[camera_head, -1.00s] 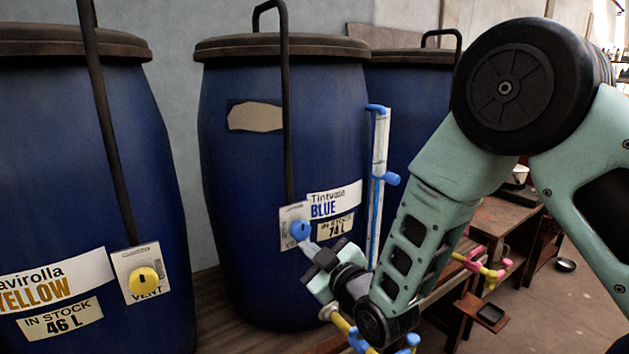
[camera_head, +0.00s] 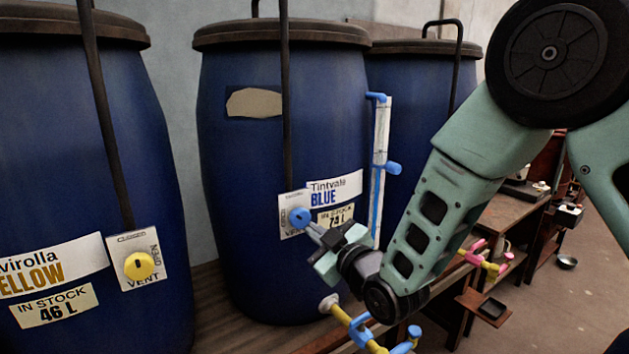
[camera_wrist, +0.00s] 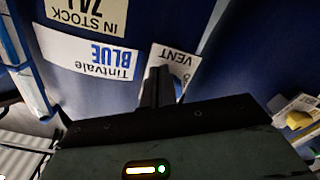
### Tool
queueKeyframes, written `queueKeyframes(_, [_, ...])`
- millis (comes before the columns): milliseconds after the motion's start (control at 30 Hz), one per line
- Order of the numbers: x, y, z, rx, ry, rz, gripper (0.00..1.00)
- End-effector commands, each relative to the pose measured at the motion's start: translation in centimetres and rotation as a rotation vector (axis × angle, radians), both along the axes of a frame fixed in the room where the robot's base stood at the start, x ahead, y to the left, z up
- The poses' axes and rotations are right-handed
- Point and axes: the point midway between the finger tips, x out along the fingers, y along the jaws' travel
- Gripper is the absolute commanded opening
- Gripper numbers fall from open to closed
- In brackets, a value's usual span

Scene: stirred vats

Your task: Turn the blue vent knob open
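The blue vent knob (camera_head: 299,217) sits on a white vent plate (camera_head: 291,232) on the front of the middle blue vat (camera_head: 240,170), left of the "Tintvale BLUE" label (camera_head: 335,188). My gripper (camera_head: 311,228) reaches in from the lower right, its fingertips at the knob's lower right edge. In the wrist view the dark fingers (camera_wrist: 158,88) look close together, over the edge of the vent plate (camera_wrist: 177,64). They hide most of the knob there. I cannot make out whether the tips touch the knob or hold any part of it.
The left vat (camera_head: 90,170) has a yellow vent knob (camera_head: 139,265) and a dark pipe in front. A sight tube (camera_head: 383,170) with blue fittings stands just right of the middle vat. Yellow and blue piping (camera_head: 362,335) lies below my gripper. Another vat (camera_head: 425,90) stands behind.

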Motion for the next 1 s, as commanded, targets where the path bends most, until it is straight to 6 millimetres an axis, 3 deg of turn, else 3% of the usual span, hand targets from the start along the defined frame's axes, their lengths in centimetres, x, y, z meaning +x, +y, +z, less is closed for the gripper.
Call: queueKeyframes(1000, [0.33,-0.32,1.12,0.006,-0.007,0.006,0.0])
